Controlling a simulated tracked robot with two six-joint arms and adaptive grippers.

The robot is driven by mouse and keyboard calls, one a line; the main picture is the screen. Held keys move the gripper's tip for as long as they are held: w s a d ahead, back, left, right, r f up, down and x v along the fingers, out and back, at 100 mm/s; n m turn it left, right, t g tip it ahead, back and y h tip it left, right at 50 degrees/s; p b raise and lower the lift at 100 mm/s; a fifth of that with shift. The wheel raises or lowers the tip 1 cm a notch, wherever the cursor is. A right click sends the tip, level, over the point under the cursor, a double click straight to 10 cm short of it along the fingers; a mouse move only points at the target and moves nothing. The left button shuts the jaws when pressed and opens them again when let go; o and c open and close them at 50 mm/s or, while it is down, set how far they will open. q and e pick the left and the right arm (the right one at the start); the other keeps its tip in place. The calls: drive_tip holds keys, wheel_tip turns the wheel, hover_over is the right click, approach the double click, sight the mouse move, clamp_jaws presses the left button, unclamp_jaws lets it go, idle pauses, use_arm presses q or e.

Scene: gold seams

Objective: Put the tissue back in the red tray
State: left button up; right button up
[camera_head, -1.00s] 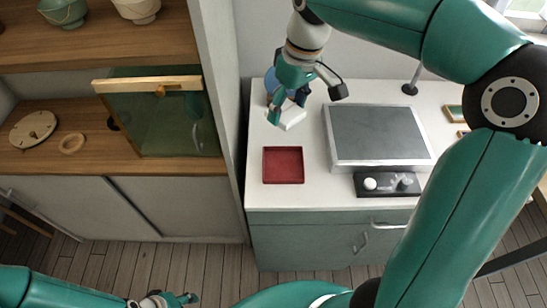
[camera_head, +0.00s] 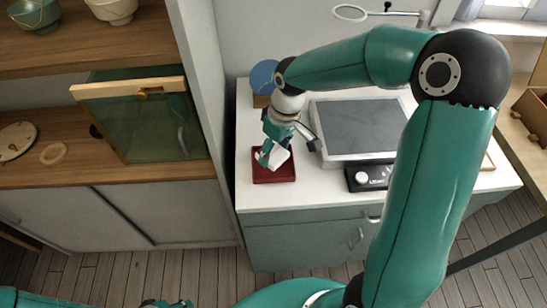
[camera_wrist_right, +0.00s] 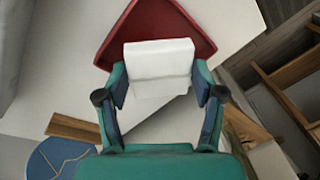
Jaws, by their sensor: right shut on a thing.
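The white tissue (camera_head: 279,157) is between the fingers of my right gripper (camera_head: 271,155), over the red tray (camera_head: 275,179) on the white counter. In the right wrist view the tissue (camera_wrist_right: 160,62) is a white block gripped between the two fingertips of the right gripper (camera_wrist_right: 160,88), with the red tray (camera_wrist_right: 146,20) behind it. I cannot tell whether the tissue touches the tray floor. My left gripper (camera_head: 166,303) is at the bottom edge of the head view, mostly cut off, away from the counter.
A grey-topped box (camera_head: 360,127) stands right of the tray, with a black knob panel (camera_head: 368,177) in front of it. A blue round plate (camera_head: 264,76) stands behind my right gripper. A shelf cabinet with a green glass door (camera_head: 145,125) stands at left.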

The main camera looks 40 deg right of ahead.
sight(275, 153)
wheel_tip(275, 153, down, 3)
drive_tip(key=shift+f, duration=0.2)
drive_tip(key=o, duration=0.8)
drive_tip(key=shift+r, duration=0.1)
drive_tip(key=r, duration=0.4)
drive_tip(key=d+r, duration=0.1)
drive_tip(key=r, duration=0.6)
drive_tip(key=shift+s+d+r, duration=0.35)
drive_tip(key=shift+d+r, duration=0.05)
